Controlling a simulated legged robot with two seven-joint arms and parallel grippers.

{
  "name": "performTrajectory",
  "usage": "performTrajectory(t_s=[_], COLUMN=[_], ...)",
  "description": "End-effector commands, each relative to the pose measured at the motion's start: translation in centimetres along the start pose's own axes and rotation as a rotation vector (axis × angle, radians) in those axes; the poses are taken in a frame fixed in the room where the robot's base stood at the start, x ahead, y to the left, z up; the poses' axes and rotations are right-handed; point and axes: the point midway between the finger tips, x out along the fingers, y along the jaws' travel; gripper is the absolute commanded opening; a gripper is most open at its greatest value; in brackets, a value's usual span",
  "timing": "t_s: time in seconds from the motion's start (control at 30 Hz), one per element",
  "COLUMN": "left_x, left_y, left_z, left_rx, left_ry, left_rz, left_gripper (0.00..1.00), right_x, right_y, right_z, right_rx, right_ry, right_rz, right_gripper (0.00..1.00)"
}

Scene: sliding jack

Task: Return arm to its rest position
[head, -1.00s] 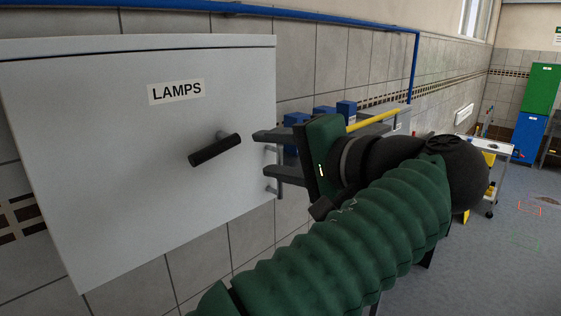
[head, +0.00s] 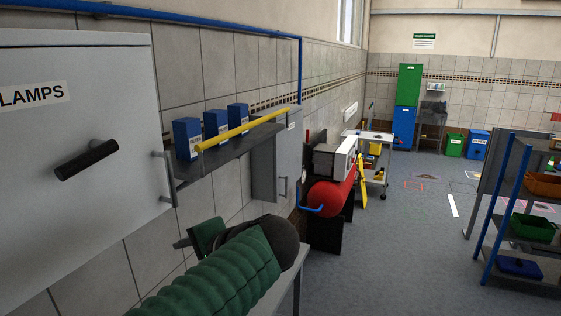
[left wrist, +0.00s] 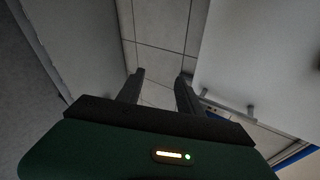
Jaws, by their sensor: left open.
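My left gripper (head: 183,242) is low in the head view, below the shelf, with its green sleeved arm coming up from the bottom edge. Its fingers are mostly hidden there. In the left wrist view, the left gripper (left wrist: 160,85) shows two dark fingers apart with nothing between them. The grey LAMPS cabinet (head: 110,190) is on the wall at left, with its black handle (head: 86,160) standing out from the door. The gripper is right of the cabinet and apart from the handle. My right gripper is not in view.
A wall shelf (head: 230,150) holds blue boxes (head: 187,138) behind a yellow bar (head: 243,130), above my left gripper. A red tank (head: 328,196) stands further along the wall. A rack with bins (head: 534,227) is at right. The middle floor is clear.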

Motion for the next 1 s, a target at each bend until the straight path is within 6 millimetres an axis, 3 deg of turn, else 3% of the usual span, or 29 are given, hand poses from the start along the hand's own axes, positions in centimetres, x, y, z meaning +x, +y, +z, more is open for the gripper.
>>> performTrajectory(t_s=[0.03, 0.2, 0.4, 0.5, 0.63, 1.0], left_x=[2.9, 9.6, 13.4, 14.1, 14.3, 14.2], left_y=[4.2, 18.2, 34.3, 39.2, 41.5, 41.5], left_z=[0.4, 3.0, 8.5, 10.9, 12.4, 12.5], left_rx=[0.014, -0.052, -0.390, -0.596, -0.741, -0.751], left_ry=[0.009, 0.046, 0.012, -0.032, -0.067, -0.068], left_rz=[0.082, 0.412, 0.774, 0.864, 0.896, 0.898], left_gripper=[0.43, 0.43, 0.43, 0.43, 0.43, 0.43], right_x=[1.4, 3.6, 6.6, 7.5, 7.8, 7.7], right_y=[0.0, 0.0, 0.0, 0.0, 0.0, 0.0], right_z=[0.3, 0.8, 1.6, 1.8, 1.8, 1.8], right_rx=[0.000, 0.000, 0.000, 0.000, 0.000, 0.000], right_ry=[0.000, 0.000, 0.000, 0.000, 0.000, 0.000], right_rz=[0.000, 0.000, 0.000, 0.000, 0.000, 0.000], right_gripper=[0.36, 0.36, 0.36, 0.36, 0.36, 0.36])
